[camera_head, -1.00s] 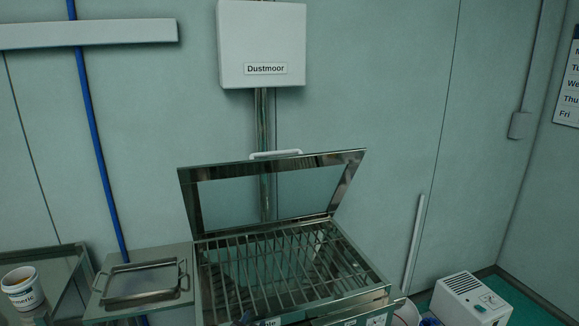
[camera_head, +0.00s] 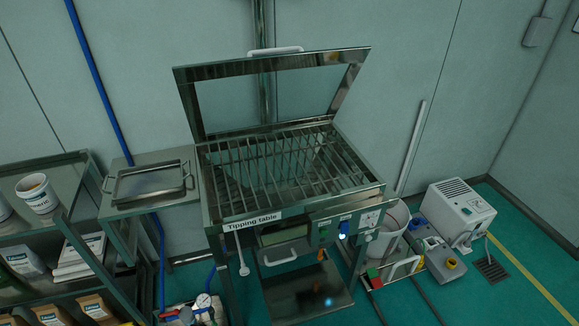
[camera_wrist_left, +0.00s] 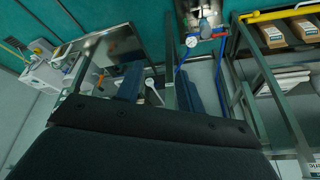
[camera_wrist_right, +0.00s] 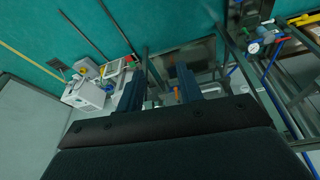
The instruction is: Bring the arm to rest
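My left gripper (camera_wrist_left: 158,85) shows only in the left wrist view. Its two dark fingers are apart with nothing held between them. My right gripper (camera_wrist_right: 160,88) shows only in the right wrist view, also with its fingers apart and empty. Neither gripper nor arm shows in the head view. The steel tipping table (camera_head: 290,216) stands ahead, its framed lid (camera_head: 186,103) raised and its barred grid top (camera_head: 285,165) bare. A small orange part of the equipment (camera_wrist_right: 177,92) shows between the right fingers, beyond them.
A steel tray (camera_head: 150,184) lies on a side shelf left of the table. A rack (camera_head: 70,205) at far left holds a white tub (camera_head: 37,193) and packets. A white bucket (camera_head: 391,228) and a white machine (camera_head: 457,212) stand at right.

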